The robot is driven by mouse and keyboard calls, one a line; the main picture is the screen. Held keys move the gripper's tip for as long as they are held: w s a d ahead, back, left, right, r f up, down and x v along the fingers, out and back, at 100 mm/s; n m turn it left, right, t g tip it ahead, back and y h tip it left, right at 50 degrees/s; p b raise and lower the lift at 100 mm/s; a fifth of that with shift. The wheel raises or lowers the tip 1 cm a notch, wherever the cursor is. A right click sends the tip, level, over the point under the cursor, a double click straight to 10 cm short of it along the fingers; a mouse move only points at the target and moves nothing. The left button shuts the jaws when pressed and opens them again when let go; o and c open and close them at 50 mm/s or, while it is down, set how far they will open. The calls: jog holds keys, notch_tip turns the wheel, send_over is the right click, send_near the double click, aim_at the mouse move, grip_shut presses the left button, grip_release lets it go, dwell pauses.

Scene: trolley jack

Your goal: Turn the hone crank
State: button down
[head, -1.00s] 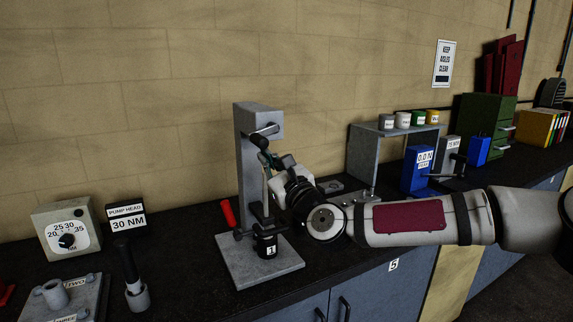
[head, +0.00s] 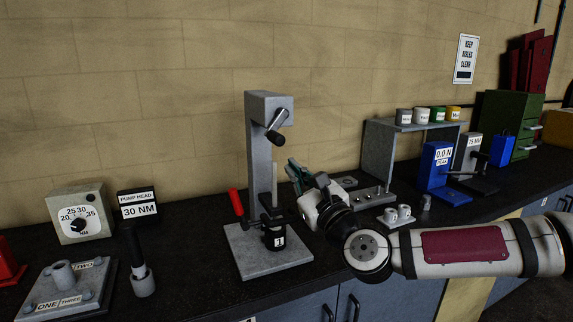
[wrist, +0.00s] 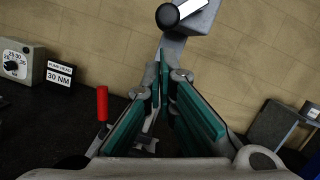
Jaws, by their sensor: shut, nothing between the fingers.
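The hone stand (head: 258,150) is a grey upright column on a flat base plate (head: 270,255). Near its top is the hone crank (head: 279,118), a light arm with a black knob (head: 276,137) hanging at its lower end. In the wrist view the crank's knob (wrist: 167,16) is at the top edge, beyond the fingertips. My gripper (head: 293,170), with teal pads, is right of the column and below the knob, apart from it. In the wrist view my gripper (wrist: 163,68) has its fingertips together and empty. A black cylinder marked 1 (head: 274,238) sits on the base.
A red handle (head: 236,203) sticks up left of the column. A dial box (head: 80,215) and a pump head sign (head: 138,204) stand to the left. A grey shelf (head: 380,150) and a blue 0.0 N gauge (head: 437,170) stand to the right. The wall is close behind.

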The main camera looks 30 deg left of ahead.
jog(key=shift+v, duration=1.85)
